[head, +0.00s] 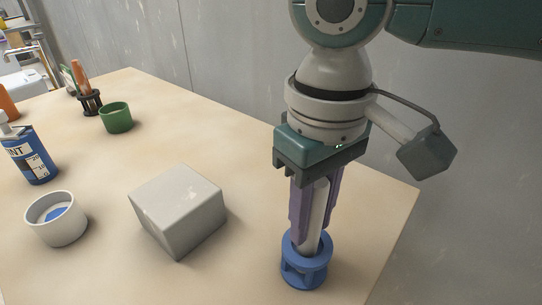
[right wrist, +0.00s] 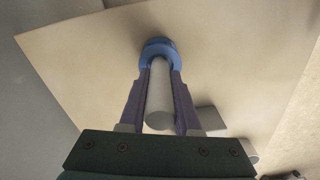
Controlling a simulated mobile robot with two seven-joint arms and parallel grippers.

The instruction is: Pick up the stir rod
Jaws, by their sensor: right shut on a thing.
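The stir rod (head: 315,215) is a pale grey-white cylinder standing upright in a blue ring-shaped holder (head: 305,272) near the right front of the table. My right gripper (head: 312,235) points down over it and is shut on the rod, with a purple finger on each side. In the right wrist view the rod (right wrist: 160,95) lies between the two fingers (right wrist: 158,100), and its lower end is within the blue holder (right wrist: 158,48). Whether the rod's bottom touches the holder's base is hidden. My left gripper is not in view.
A light grey block (head: 178,212) stands left of the holder. A white cup with blue contents (head: 56,220), a blue bottle (head: 30,155) and a green cup (head: 116,118) stand further left. The table's (head: 240,140) right edge is close to the holder.

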